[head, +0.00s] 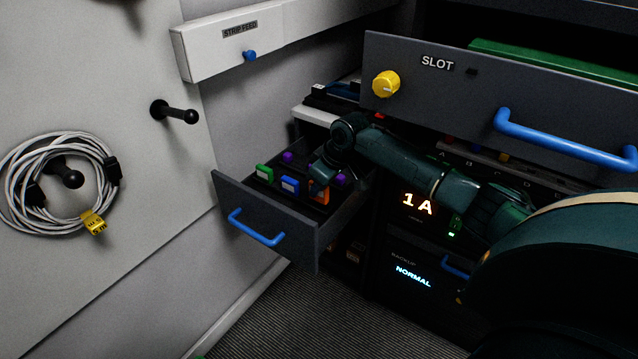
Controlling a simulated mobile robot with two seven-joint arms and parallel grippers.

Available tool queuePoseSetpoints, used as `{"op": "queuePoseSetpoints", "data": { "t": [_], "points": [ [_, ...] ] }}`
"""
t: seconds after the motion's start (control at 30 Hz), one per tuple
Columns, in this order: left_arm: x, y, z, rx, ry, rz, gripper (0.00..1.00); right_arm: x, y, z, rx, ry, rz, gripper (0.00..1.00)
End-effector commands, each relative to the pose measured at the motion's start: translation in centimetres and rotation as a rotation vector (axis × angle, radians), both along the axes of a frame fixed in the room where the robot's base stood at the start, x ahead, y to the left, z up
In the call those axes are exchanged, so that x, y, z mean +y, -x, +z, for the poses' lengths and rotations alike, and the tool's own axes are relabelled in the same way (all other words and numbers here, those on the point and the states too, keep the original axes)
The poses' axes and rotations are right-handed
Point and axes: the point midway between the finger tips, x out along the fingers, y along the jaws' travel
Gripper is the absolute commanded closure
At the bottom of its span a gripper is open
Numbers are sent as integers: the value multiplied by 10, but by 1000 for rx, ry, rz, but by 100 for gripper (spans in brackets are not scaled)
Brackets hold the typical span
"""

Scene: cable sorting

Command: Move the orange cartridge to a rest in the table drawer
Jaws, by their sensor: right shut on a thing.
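The table drawer (298,237) stands pulled out, with a dark grey front and a blue handle. Green, blue and purple cartridges sit inside it. The orange cartridge (319,194) is in the drawer, right of the blue one, directly below my right gripper (322,178). My right gripper reaches in from the right, points down and is shut on the orange cartridge, partly hiding it. Whether the cartridge touches the drawer's rest cannot be told. My left gripper is not in view.
A larger drawer marked SLOT (440,95), with a yellow knob and blue handle, juts out above my right arm. A coiled cable (55,180) hangs on the left panel, near an empty black peg (175,112). A STRIP FEED box (225,45) is on the wall. Open floor (310,320) lies below.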

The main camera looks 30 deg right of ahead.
Motion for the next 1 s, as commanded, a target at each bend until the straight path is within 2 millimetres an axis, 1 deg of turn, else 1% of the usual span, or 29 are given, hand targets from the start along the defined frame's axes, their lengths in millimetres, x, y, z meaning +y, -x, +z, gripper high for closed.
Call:
{"op": "queuePoseSetpoints", "data": {
  "t": [0.53,1.0],
  "points": [
    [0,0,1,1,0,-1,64,0,0,0,-1,0,0,100],
    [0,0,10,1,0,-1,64,0,0,1,-1,-1,0,100]
  ]
}}
